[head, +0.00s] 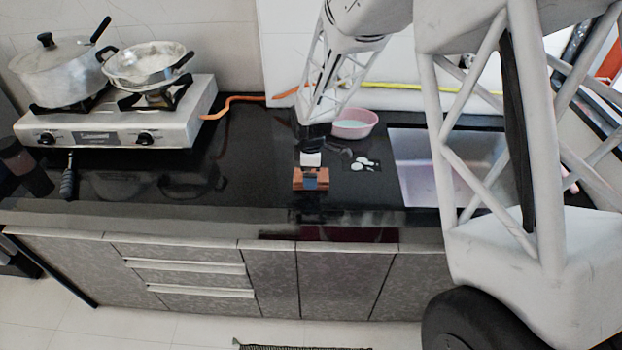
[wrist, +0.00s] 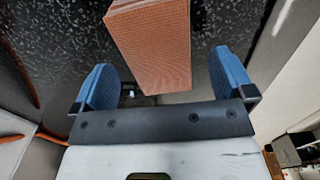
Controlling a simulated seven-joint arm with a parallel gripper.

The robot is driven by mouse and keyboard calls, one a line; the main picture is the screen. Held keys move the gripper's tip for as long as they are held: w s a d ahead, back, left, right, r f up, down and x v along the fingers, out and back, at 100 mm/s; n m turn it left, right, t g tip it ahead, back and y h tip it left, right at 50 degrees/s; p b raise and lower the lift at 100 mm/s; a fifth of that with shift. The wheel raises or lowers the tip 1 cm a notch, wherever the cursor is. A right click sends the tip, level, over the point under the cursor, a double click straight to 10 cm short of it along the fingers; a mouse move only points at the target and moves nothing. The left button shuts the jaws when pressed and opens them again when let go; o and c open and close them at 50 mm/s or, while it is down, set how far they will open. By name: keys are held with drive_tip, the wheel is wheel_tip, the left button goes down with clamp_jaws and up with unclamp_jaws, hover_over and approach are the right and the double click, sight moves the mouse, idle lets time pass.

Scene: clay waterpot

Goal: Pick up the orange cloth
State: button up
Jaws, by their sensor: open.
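The orange cloth (head: 298,179) looks like a folded, block-shaped piece on the dark countertop, left of the sink. My gripper (head: 310,181) reaches down over it in the head view and hides its middle. In the wrist view the cloth (wrist: 155,45) shows a woven orange surface, ahead of and between the two blue fingers of my gripper (wrist: 160,78). The fingers are apart, with a visible gap to the cloth on the left side. I cannot tell whether either finger touches it.
A pink basin (head: 354,124) stands behind the cloth. The sink (head: 415,165) is to the right. A gas stove (head: 120,125) with a pot (head: 58,72) and a pan (head: 147,62) is at the left. The counter between stove and cloth is mostly clear.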

drive_tip(key=shift+f, duration=1.25)
drive_tip(key=c, duration=1.1)
drive_tip(key=shift+r, duration=0.15)
drive_tip(key=shift+r, duration=0.9)
drive_tip(key=shift+s+d+r, duration=0.1)
drive_tip(key=shift+s+r, duration=0.25)
drive_tip(key=shift+r, duration=0.45)
drive_tip(key=s+d, duration=0.1)
drive_tip(key=s, duration=0.4)
drive_tip(key=s+d+r, duration=0.1)
drive_tip(key=s+d, duration=0.1)
drive_tip(key=s, duration=0.2)
drive_tip(key=s+d, duration=0.1)
drive_tip(key=s, duration=0.4)
drive_tip(key=shift+s+d+r, duration=0.15)
drive_tip(key=shift+s+d, duration=0.1)
drive_tip(key=shift+s, duration=0.05)
